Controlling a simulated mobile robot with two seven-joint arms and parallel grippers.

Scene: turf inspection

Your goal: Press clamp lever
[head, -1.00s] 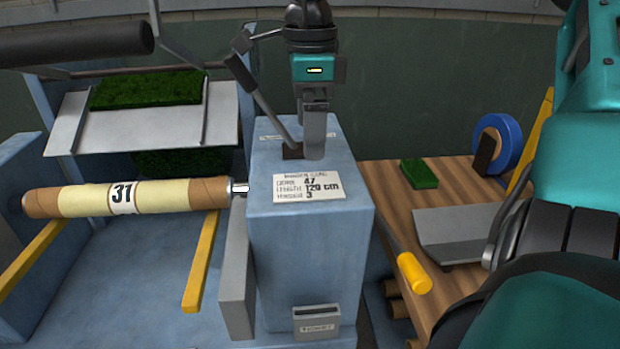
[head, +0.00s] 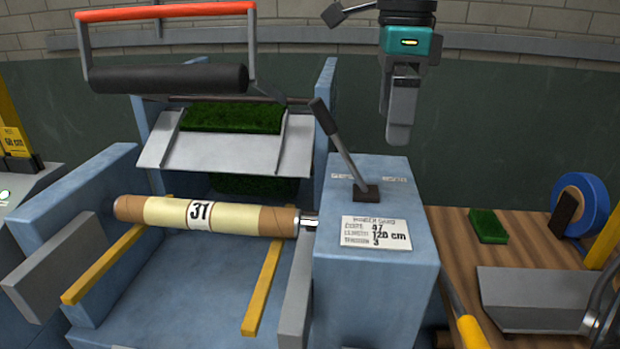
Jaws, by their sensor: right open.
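The clamp lever (head: 345,152) is a grey rod with a black grip. It rises from a dark slot on top of a blue housing (head: 375,265) and leans to the left. Small labels, too blurred to read, lie either side of it. My right gripper (head: 398,132) hangs fingers down, right of the lever and apart from it in the picture. It is open, seen edge-on, with nothing visible in it. A cardboard roll core (head: 165,213) marked 31 lies left of the housing, its right end at a metal spindle. My left gripper is out of view.
A black roller (head: 170,78) under a red bar hangs at upper left. A wooden table (head: 455,250) at right holds a turf piece (head: 488,226), a blue tape roll (head: 582,203) and a grey tray (head: 535,298).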

